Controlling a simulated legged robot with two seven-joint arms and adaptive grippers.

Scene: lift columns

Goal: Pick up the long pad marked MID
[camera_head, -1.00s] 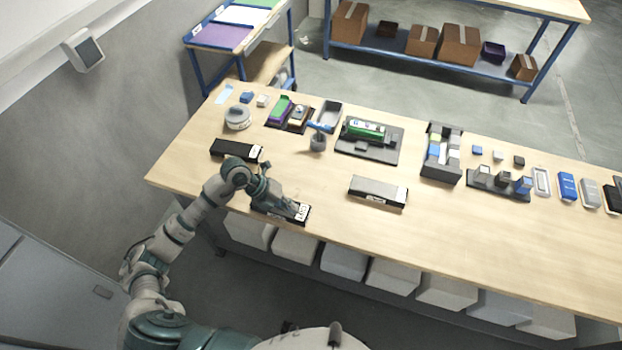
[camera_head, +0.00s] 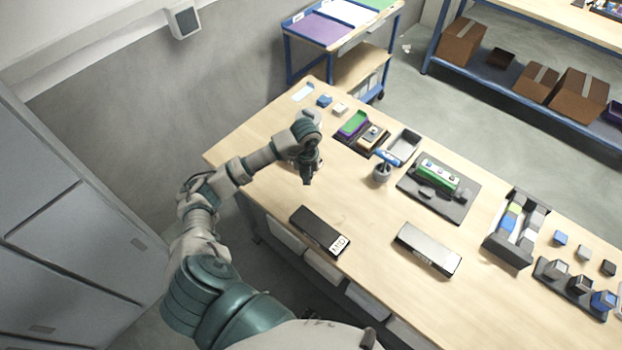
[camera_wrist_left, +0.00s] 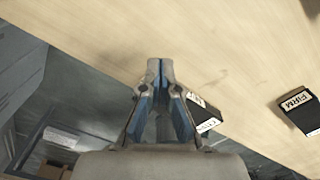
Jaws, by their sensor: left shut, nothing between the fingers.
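The long dark pad (camera_head: 315,228) lies flat near the front edge of the table, and its white label at the right end appears to read MID. In the left wrist view a dark pad (camera_wrist_left: 200,112) shows beside my fingers, its label partly hidden. A second long pad (camera_head: 428,248) lies to its right, and a pad marked FIRM (camera_wrist_left: 297,108) shows in the left wrist view. My left gripper (camera_head: 308,180) is shut and empty, above the table and beyond the MID pad. It also shows in the left wrist view (camera_wrist_left: 160,68). My right gripper is out of view.
A grey cup (camera_head: 381,172) with a blue item, a green device on a dark mat (camera_head: 465,203) and a dark block rack (camera_head: 510,250) stand farther right. Small trays (camera_head: 402,146) stand at the back. Bare tabletop surrounds the MID pad.

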